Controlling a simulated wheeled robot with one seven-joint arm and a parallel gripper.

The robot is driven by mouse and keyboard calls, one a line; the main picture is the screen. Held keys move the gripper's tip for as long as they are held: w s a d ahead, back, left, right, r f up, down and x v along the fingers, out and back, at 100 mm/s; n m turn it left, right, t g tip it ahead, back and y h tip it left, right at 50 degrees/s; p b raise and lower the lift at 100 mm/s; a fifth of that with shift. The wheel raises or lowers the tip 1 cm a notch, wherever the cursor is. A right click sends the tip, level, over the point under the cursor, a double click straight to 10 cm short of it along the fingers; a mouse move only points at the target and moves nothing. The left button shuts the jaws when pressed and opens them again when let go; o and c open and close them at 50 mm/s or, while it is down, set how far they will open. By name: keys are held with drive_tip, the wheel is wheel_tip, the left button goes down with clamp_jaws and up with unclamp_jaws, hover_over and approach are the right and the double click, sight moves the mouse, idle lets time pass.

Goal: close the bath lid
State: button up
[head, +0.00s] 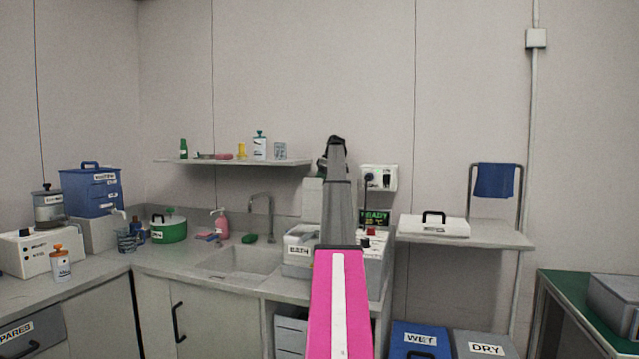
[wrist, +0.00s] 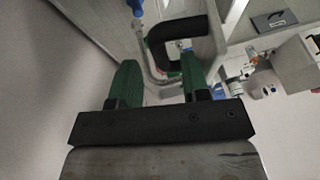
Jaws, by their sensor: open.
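The bath (head: 298,250) is the grey-white unit labelled BATH, on the counter right of the sink. A pale panel (head: 312,197), which looks like its raised lid, stands upright at its back. My arm hides part of both. My gripper (head: 325,160) is small and dark near the top of that panel. In the wrist view my gripper (wrist: 160,62) shows two green fingers, open and apart. A black handle (wrist: 158,42) on a pale panel lies just beyond the fingertips, nearer the right finger. I cannot tell whether they touch; nothing is visibly held.
A separate white cover with a black handle (head: 433,229) lies on the side shelf (head: 505,238) at right. A wall shelf (head: 225,161) with bottles is behind the sink. A wall socket box (head: 380,178) and green display (head: 375,218) are close to my arm.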

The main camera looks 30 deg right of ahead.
drive_tip(key=shift+w+a+f, duration=0.15)
drive_tip(key=shift+a+f, duration=0.1)
drive_tip(key=shift+f, duration=0.4)
drive_tip(key=shift+c, duration=0.2)
